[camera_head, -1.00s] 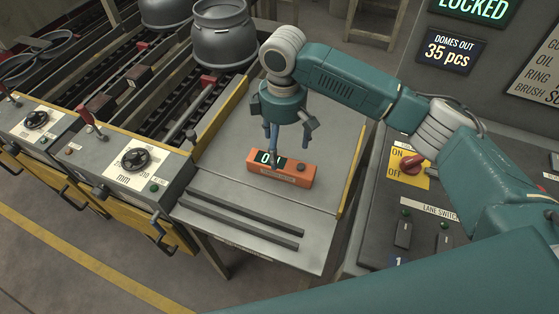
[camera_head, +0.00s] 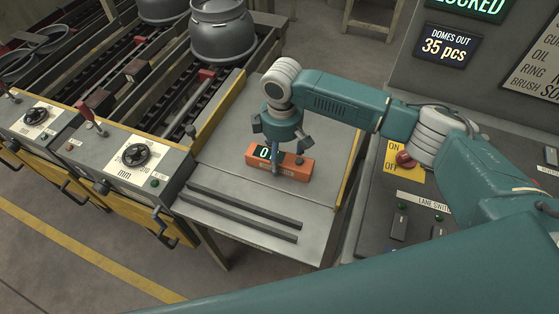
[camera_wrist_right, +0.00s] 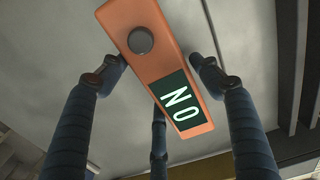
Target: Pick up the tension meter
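The tension meter is an orange box (camera_head: 298,170) with a dark display and a dark round knob. It lies on the grey worktop (camera_head: 222,173). My right gripper (camera_head: 275,166) points down over the display end and hides part of it. In the right wrist view the meter (camera_wrist_right: 150,58) shows its knob and a display with white letters. There the right gripper's fingers (camera_wrist_right: 158,80) are spread on both sides of the meter, with a third finger near its display end. I see no firm grip. My left gripper is not in view.
Two dark bars (camera_head: 243,213) lie along the worktop's front. A yellow edge strip (camera_head: 350,168) bounds its right side. Conveyor lanes with a metal pot (camera_head: 222,32) are at left and behind.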

